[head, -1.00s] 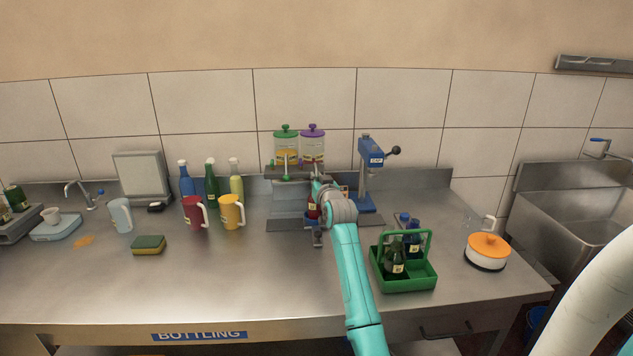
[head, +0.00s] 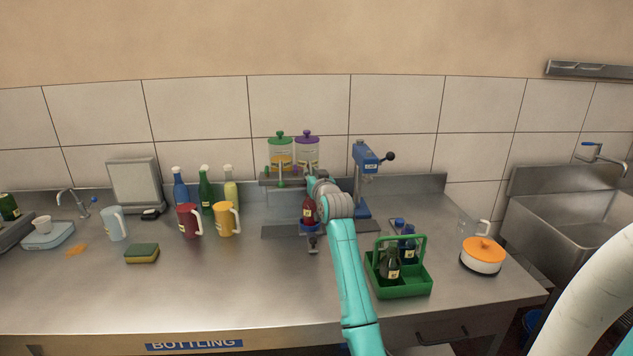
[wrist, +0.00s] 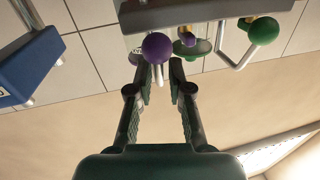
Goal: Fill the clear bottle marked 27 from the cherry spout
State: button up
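A bottle with red contents and a pale label (head: 309,211) stands upright at the pump stand, partly hidden by my arm; I cannot read its number. Under it is a blue holder (head: 309,227). The purple-lidded jar (head: 307,152) has red contents low down. In the wrist view a purple knob (wrist: 158,47) and a metal spout (wrist: 159,75) show at my fingertips. My gripper (wrist: 159,65) has its fingers apart with nothing clearly held between them; in the head view it is by the front of the pump stand, above the bottle.
A green-lidded jar (head: 280,155) and its green knob (wrist: 264,30) are beside the purple one. A blue capping press (head: 364,160) stands right of my gripper. A green carrier (head: 404,290) with dark bottles is front right. Colored bottles and mugs (head: 189,221) stand left.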

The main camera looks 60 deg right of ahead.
jog(key=v, duration=1.1)
